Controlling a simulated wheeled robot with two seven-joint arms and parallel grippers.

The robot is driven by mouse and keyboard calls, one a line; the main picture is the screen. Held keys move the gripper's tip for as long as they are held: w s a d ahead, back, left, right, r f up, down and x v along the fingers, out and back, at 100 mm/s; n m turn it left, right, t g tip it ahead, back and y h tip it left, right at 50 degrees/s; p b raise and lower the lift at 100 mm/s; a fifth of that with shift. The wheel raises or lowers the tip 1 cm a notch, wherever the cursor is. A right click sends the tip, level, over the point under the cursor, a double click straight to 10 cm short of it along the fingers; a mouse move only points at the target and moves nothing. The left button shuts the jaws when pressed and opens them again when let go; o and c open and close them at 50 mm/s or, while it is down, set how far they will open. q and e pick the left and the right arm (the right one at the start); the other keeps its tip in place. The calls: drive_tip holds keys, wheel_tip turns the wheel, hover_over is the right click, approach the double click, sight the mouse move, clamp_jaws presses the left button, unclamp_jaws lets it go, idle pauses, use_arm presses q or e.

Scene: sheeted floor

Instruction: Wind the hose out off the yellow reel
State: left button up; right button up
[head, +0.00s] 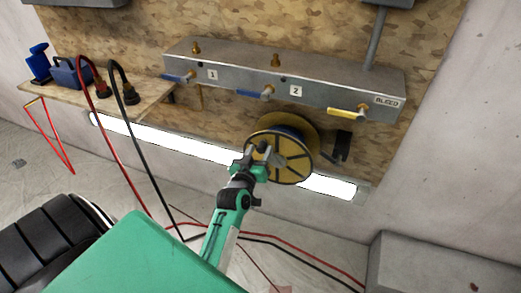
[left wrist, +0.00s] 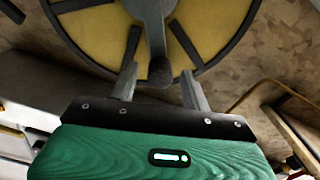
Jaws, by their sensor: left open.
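The yellow reel (head: 292,168) is mounted on the wooden board below the grey manifold. Its face has dark spokes and a dark rim. In the left wrist view the reel (left wrist: 85,35) fills the top, with a grey crank arm (left wrist: 150,18) running down to a dark round knob (left wrist: 160,72). My left gripper (head: 264,156) is in front of the reel's left part. In the left wrist view its two fingers (left wrist: 161,85) are apart, with the knob between their tips; I cannot tell whether they touch it. Hose wound on the reel cannot be clearly made out. My right gripper is not in view.
The manifold (head: 300,80) with blue and yellow valve levers is above the reel. Red (head: 115,150) and black (head: 138,145) hoses run from fittings on the left shelf (head: 140,97) to the floor. A grey box (head: 440,265) stands at lower right. A bright light strip (head: 165,143) runs behind the reel.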

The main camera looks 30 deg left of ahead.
use_arm(q)
drive_tip(key=shift+w+a, duration=0.2)
drive_tip(key=shift+w, duration=0.5)
drive_tip(key=shift+c, duration=0.5)
clamp_jaws()
drive_tip(key=shift+a, duration=0.1)
